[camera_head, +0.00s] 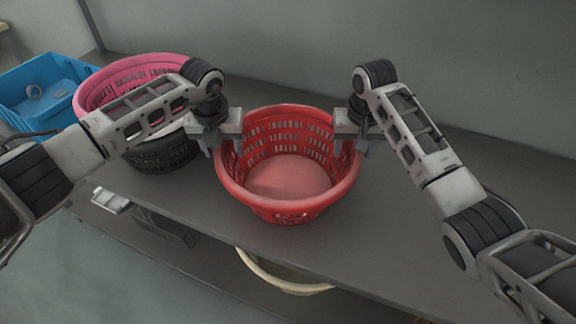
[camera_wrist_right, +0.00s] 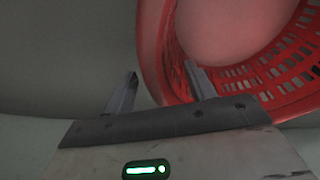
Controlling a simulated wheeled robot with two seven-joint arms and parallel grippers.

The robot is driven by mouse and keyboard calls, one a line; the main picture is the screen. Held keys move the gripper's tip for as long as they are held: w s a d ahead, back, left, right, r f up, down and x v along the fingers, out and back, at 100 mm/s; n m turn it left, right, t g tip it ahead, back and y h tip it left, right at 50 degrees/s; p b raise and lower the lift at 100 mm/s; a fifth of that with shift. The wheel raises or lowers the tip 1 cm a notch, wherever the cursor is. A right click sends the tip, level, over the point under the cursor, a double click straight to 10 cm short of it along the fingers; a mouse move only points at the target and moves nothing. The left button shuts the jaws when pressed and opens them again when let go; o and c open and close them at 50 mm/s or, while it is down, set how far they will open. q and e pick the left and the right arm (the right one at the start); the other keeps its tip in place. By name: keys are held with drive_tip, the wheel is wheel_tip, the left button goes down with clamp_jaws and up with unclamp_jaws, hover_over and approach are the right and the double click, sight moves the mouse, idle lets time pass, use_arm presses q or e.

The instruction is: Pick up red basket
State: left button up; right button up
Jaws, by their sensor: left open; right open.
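The red basket (camera_head: 287,205) stands upright and empty on the grey shelf, in the middle of the head view. My left gripper (camera_head: 215,145) is at its left rim and my right gripper (camera_head: 357,142) is at its right rim. In the right wrist view my right gripper (camera_wrist_right: 160,90) is open, with one finger outside the red basket (camera_wrist_right: 152,50) and the other over its inner side, so the rim lies between them. My left gripper is open; its fingertips are partly hidden, and I cannot tell if it touches the rim.
A pink basket (camera_head: 90,93) sits on a black basket (camera_head: 165,155) to the left, behind my left arm. A blue crate (camera_head: 20,80) is at the far left. The grey shelf (camera_head: 400,250) is bare right of the red basket. A pale basket (camera_head: 285,283) is below.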

use_arm(q)
drive_tip(key=c, duration=1.2)
use_arm(e)
clamp_jaws()
use_arm(q)
drive_tip(key=shift+r, duration=0.1)
use_arm(e)
drive_tip(key=shift+r, duration=0.1)
